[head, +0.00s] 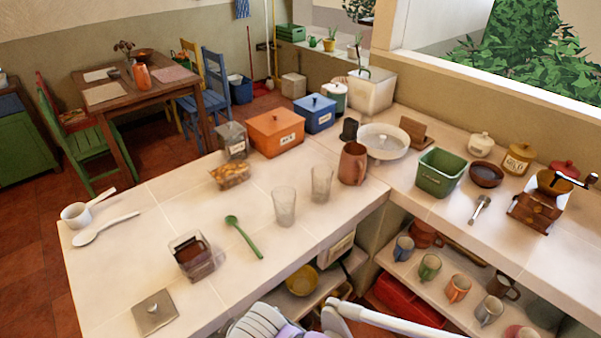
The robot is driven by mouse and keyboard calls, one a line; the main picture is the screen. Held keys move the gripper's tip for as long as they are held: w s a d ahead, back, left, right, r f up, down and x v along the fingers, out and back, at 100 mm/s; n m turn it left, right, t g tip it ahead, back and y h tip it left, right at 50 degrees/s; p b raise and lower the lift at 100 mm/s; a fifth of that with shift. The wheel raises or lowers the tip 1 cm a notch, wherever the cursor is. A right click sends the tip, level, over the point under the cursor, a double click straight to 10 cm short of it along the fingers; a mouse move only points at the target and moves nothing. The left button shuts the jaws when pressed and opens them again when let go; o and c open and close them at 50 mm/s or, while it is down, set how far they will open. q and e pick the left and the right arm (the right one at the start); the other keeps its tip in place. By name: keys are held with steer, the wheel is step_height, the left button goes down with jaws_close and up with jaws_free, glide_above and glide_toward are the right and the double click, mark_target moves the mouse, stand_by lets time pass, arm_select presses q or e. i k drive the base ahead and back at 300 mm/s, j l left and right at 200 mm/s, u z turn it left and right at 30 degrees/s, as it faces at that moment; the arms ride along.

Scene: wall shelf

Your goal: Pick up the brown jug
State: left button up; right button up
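The brown jug (353,165) stands upright on the tiled counter (300,238), close to its inner corner. It is a reddish-brown vessel with an open top. A clear glass (321,184) stands just to its left, and a wide white bowl (383,141) is behind it on the right. Pale parts of my own arms show at the bottom edge, well below the jug. I make out no fingertips of either gripper, and nothing touches the jug.
Another glass (284,206), an orange box (276,133), a blue box (314,113) and a small black cup (348,130) are near the jug. A green basin (440,172) stands to its right. Mugs fill the shelf (455,315) below. The counter's front middle is fairly clear.

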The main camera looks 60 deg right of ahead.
mark_target(352, 167)
steer(key=z, duration=2.4)
